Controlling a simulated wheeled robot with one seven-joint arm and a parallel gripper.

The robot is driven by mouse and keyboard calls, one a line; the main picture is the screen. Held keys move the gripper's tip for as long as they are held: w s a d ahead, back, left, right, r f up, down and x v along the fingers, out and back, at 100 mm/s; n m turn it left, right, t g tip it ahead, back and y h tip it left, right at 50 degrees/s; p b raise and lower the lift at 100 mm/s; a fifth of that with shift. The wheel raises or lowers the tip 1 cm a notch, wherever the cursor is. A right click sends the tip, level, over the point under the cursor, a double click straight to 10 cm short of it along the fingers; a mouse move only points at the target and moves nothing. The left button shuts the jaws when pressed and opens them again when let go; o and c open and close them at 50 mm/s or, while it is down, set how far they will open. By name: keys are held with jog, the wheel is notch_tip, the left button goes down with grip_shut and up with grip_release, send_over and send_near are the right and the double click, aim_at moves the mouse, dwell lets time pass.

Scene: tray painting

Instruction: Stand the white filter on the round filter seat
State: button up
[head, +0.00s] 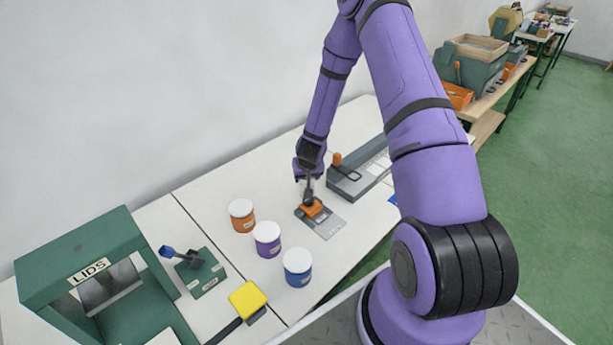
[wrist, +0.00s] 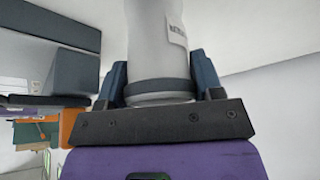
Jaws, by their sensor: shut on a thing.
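In the wrist view a pale, white-grey cylinder with a label and a dark band, apparently the white filter (wrist: 155,40), stands between the two dark blue fingers of my gripper (wrist: 160,78). The fingers are shut on its sides. The label's lettering is too blurred to read. In the head view my gripper (head: 308,187) points down over an orange block (head: 313,208) on a grey plate (head: 333,228). The held filter is hardly distinguishable there. I cannot make out the round filter seat; whether the filter touches anything below cannot be told.
White-lidded orange (head: 242,221), purple (head: 267,245) and blue pots (head: 298,274) stand left of and before the plate. A grey device with an orange knob (head: 345,180) lies behind right. A green LIDS housing (head: 85,260), a green stand (head: 200,278) and a yellow pad (head: 247,298) are further left.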

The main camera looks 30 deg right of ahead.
jog(key=shift+f, duration=0.1)
jog(key=o, duration=0.5)
jog(key=shift+f, duration=0.1)
jog(key=o, duration=0.5)
